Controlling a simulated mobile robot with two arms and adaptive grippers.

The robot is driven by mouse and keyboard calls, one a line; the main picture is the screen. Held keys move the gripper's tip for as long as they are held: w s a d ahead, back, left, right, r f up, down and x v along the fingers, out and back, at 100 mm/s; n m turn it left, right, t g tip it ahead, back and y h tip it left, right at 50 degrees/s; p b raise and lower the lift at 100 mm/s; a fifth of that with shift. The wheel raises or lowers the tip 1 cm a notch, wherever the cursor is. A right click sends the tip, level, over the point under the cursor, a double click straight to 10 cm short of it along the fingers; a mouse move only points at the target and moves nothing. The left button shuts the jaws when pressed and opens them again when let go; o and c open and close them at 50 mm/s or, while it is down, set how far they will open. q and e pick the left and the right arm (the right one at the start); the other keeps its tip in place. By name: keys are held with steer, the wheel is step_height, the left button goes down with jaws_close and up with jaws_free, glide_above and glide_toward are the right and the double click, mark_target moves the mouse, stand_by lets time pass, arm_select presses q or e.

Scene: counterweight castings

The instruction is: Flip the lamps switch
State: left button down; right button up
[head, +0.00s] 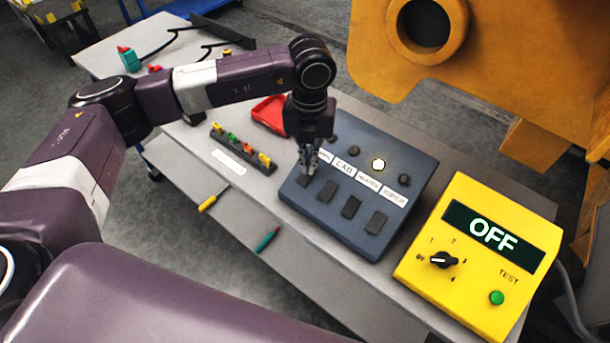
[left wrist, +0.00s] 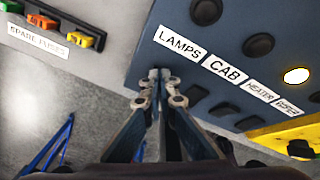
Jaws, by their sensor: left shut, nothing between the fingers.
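The blue-grey switch panel (head: 340,225) lies on the bench, with a row of labels, round indicators above them and dark rocker switches below. The LAMPS label (left wrist: 179,42) reads clearly in the left wrist view. The indicator above it (left wrist: 206,12) is dark; the one above HEATER (head: 378,164) glows. My left gripper (head: 307,172) is shut and empty, pointing down at the LAMPS end of the panel. Its fingertips (left wrist: 160,78) hide the LAMPS switch, so I cannot tell its position or whether they touch it. My right gripper is not in view.
A yellow tester box (head: 480,255) reading OFF stands right of the panel. A spare fuse rack (head: 240,148) and a red tray (head: 270,114) are to the left and behind.

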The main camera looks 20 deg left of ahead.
arm_select(q)
step_height(320, 180, up, 7)
steer(key=p, duration=0.3)
stand_by(0.5)
